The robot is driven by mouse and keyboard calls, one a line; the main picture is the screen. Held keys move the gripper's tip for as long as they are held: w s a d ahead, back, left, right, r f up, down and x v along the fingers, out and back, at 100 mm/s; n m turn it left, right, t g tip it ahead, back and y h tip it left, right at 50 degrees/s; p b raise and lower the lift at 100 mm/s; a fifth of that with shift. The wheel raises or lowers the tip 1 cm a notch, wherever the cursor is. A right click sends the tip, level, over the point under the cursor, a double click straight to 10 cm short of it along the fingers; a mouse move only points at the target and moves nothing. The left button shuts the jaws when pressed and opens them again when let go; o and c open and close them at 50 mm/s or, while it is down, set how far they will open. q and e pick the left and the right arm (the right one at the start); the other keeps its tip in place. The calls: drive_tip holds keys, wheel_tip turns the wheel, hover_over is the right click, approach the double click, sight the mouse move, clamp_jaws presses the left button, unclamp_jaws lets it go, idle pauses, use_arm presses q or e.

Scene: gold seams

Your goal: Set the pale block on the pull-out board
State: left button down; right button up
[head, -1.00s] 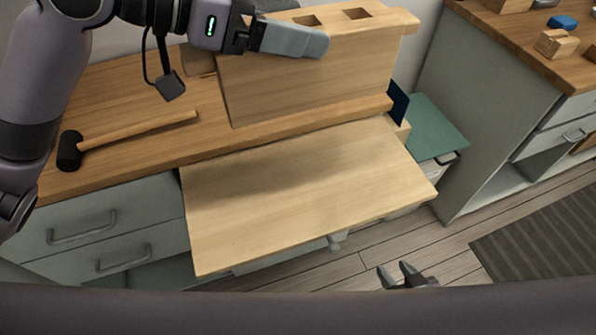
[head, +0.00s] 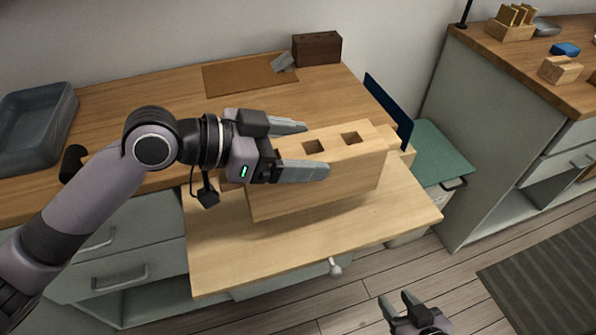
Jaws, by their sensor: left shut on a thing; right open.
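The pale block (head: 335,182) is a long wooden piece with two square holes in its top. It is upright above the pull-out board (head: 225,265), which juts from under the worktop. My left gripper (head: 314,148) is shut on the block's left part, one finger on the near face and one behind. The block's lower edge is close to the board, with a shadow beside it; I cannot tell whether it touches. My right gripper (head: 400,302) is open and empty, low in front of the board over the floor.
The worktop (head: 150,90) behind carries a grey tray (head: 38,125), a brown mat (head: 235,80) and a dark brown box (head: 317,48). A dark blue panel (head: 388,108) stands right of the block. A green-topped unit (head: 440,153) is beyond. The board's front part is bare.

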use_arm(q)
drive_tip(key=shift+f, duration=2.45)
drive_tip(key=shift+f+b, duration=0.1)
drive_tip(key=shift+b, duration=0.25)
drive_tip(key=shift+f, duration=0.1)
unclamp_jaws()
drive_tip(key=shift+f, duration=0.1)
